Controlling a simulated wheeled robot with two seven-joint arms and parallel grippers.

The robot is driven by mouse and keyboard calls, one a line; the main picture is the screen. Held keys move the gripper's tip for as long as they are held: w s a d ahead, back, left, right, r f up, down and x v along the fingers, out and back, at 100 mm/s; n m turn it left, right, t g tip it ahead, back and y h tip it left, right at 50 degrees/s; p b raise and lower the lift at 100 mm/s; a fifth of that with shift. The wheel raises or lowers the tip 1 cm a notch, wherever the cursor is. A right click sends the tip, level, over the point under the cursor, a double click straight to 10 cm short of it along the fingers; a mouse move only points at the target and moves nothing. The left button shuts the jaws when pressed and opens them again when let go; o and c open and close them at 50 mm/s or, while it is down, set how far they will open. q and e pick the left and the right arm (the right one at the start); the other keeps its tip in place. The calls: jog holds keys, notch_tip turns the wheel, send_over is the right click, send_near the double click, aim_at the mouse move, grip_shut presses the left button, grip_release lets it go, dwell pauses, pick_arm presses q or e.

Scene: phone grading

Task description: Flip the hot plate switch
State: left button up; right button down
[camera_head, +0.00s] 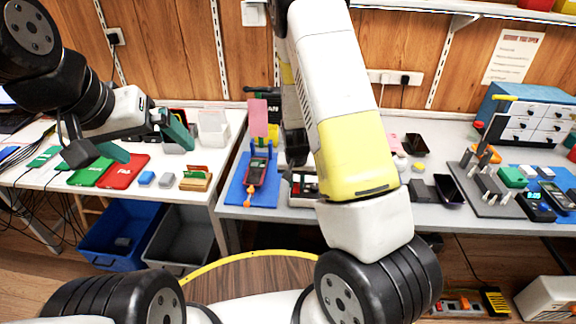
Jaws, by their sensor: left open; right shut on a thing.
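A low grey-white box (303,200) with red and green parts on it sits on the grey table below my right gripper. It may be the hot plate, but I cannot tell, and I cannot make out its switch. My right forearm covers its right side. My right gripper (297,150) points down just behind the box. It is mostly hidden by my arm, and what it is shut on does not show. My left gripper (146,143) is open and empty above the white table, its green-tipped fingers spread wide.
A blue mat (236,194) with a red-and-black meter (257,171) lies left of the box. Green and red pouches (123,172) and small blocks lie on the white table (60,205). A grey rack (481,201) and blue drawer cabinet (525,105) stand at right. Bins (120,262) are below.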

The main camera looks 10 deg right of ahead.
jog(key=c, duration=1.3)
grip_release()
jog(key=shift+r, duration=0.15)
jog(key=v, duration=0.7)
jog(key=shift+s+r, duration=0.15)
jog(key=shift+r, duration=0.1)
notch_tip(320, 180, up, 9)
jog(key=y, duration=0.2)
send_over(296, 192)
jog(key=s+a, duration=0.2)
jog(key=s, duration=0.2)
jog(key=s+r+n+t+y, duration=0.1)
jog(key=s+r+n+y, duration=0.1)
jog(key=s+r, duration=0.8)
jog(key=s+r+n+t, duration=0.1)
jog(key=s+r, duration=0.3)
jog(key=s+r+t, duration=0.1)
jog(key=s+r, duration=0.2)
jog(key=s, duration=0.1)
jog(key=shift+d+r+n+h, duration=0.2)
jog(key=shift+r+n+h, duration=0.2)
